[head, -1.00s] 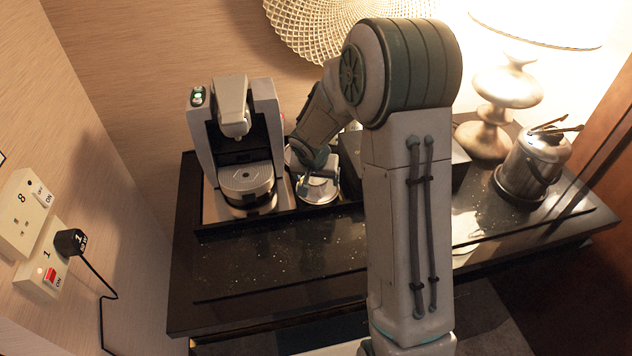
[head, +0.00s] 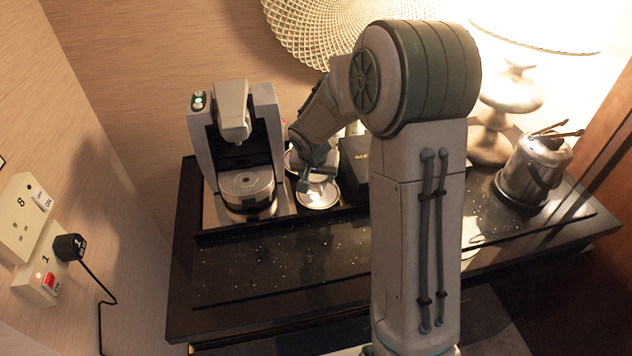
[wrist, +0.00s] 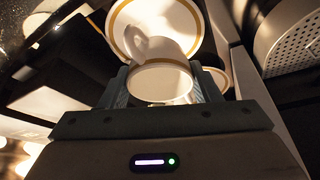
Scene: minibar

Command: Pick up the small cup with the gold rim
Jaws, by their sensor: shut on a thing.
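The small white cup with a gold rim (wrist: 158,48) is between my gripper's fingers in the wrist view, its mouth towards the camera and its handle at upper left. My gripper (wrist: 160,88) is shut on it. A white saucer with a gold ring (wrist: 190,18) shows behind the cup; whether they touch is unclear. In the head view my gripper (head: 313,176) is over the saucer (head: 318,198), right of the coffee machine. The cup is mostly hidden there by my gripper.
The coffee machine (head: 238,140) stands close on the left. A dark box (head: 354,165) is close on the right. A lamp (head: 494,125) and metal ice bucket (head: 530,170) stand farther right. The dark counter in front (head: 280,262) is clear.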

